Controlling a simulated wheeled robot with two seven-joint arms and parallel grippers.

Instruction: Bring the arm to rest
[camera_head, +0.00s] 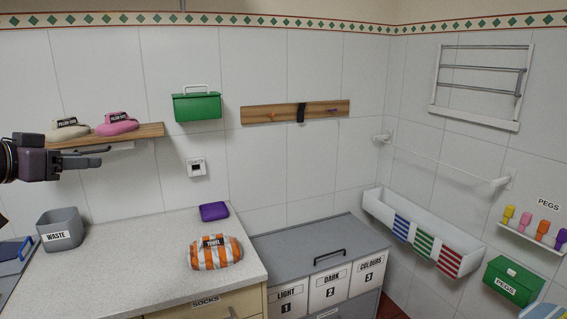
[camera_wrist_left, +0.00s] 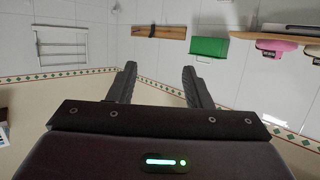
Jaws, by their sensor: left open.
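My left gripper (camera_head: 98,156) comes in from the left edge in the head view, in front of the wooden shelf at the left. It is empty. In the left wrist view its two dark fingers (camera_wrist_left: 158,84) stand apart with nothing between them. The wrist picture is upside down, with the wall's tile border below the fingers. My right gripper is not in view.
The wooden shelf (camera_head: 142,132) holds two bundles, one pink (camera_head: 117,125). Below are a grey waste bin (camera_head: 62,230) and a counter (camera_head: 150,262) with a striped towel bundle (camera_head: 215,254) and purple item (camera_head: 214,211). A green box (camera_head: 197,107) hangs on the wall.

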